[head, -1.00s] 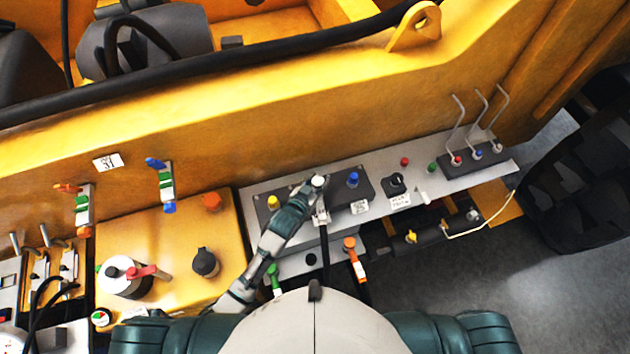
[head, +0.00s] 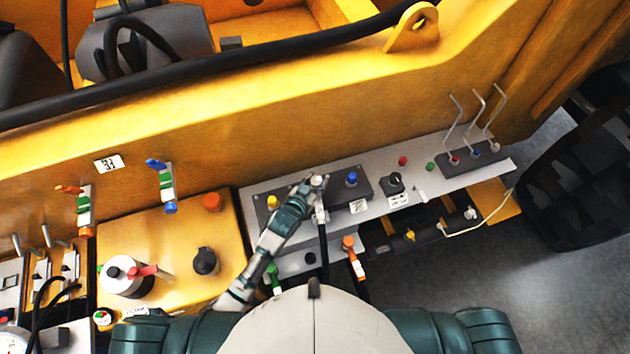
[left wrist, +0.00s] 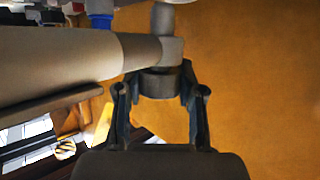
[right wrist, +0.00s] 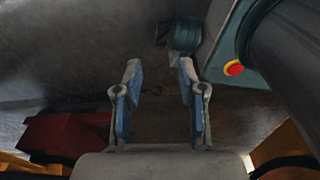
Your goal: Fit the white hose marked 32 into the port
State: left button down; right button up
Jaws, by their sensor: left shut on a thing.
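My left gripper (head: 313,185) is at the dark manifold block (head: 334,190) on the grey shelf. It is shut on a pale hose fitting, whose white top (head: 318,180) shows in the head view. A dark hose (head: 324,250) hangs down from there toward my body. In the left wrist view the fingers (left wrist: 160,95) clasp a dark collar (left wrist: 160,84) under a pale elbow (left wrist: 172,50), with a thick grey tube running left. The number 32 is not legible, and the port is hidden. My right gripper (right wrist: 158,90) is open and empty, seen only in the right wrist view.
On the block, a yellow cap (head: 272,202) and a blue cap (head: 351,179) flank the gripper. A black knob (head: 394,182) and several levers (head: 478,120) stand to the right. An orange-ended hose (head: 349,243) and a green one (head: 272,270) hang nearby. The yellow wall rises behind.

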pick_arm(q)
jog(key=shift+d, duration=0.1)
jog(key=shift+a, duration=0.7)
pick_arm(e)
jog(key=shift+d, duration=0.5)
pick_arm(q)
jog(key=shift+d, duration=0.1)
pick_arm(e)
jog(key=shift+a, duration=0.25)
pick_arm(q)
jog(key=shift+d+r, duration=0.1)
jog(key=shift+d, duration=0.05)
pick_arm(e)
jog(key=shift+d, duration=0.25)
pick_arm(q)
jog(key=shift+f+b, duration=0.8)
jog(key=shift+f, duration=0.65)
pick_arm(e)
jog(key=shift+a+f, duration=0.15)
jog(key=shift+f, duration=0.65)
